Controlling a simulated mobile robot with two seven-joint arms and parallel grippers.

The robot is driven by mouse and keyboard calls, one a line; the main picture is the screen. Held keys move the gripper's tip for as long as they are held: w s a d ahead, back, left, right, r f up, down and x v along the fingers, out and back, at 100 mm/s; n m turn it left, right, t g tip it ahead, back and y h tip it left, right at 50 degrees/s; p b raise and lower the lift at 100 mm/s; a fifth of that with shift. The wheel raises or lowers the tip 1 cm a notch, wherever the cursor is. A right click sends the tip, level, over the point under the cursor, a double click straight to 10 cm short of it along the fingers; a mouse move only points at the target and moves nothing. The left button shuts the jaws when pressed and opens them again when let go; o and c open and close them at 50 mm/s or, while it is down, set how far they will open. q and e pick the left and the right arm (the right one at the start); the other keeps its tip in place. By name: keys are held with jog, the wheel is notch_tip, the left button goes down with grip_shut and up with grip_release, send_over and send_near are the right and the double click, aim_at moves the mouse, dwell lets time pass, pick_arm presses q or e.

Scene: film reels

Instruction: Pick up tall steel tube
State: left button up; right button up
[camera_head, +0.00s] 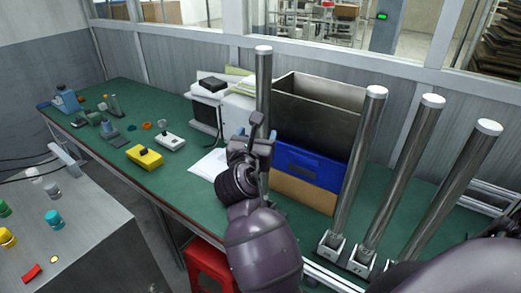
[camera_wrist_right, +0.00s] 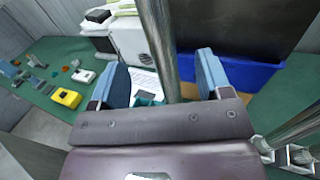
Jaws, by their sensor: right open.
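A tall steel tube (camera_head: 263,85) with a pale cap stands upright on the green bench in the head view. My right gripper (camera_head: 257,135) is at its lower half, open. In the right wrist view the tube (camera_wrist_right: 160,45) runs between the two blue-padded fingers (camera_wrist_right: 163,62), with gaps showing on both sides. The tube's foot is hidden behind my gripper and arm. Three similar tubes (camera_head: 360,160) (camera_head: 402,175) (camera_head: 452,185) stand in small metal holders at the right. My left gripper is not in view.
A dark open bin (camera_head: 318,115), a blue bin (camera_head: 305,165) and a brown box (camera_head: 302,192) sit close right of the tube. A white device (camera_head: 237,115) stands at its left. A yellow case (camera_head: 145,156) lies farther left on the bench (camera_head: 185,185).

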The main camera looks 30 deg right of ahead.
jog(key=x, duration=1.1)
jog(key=shift+p, duration=0.45)
jog(key=shift+a, duration=0.1)
jog(key=shift+r, duration=0.1)
grip_shut()
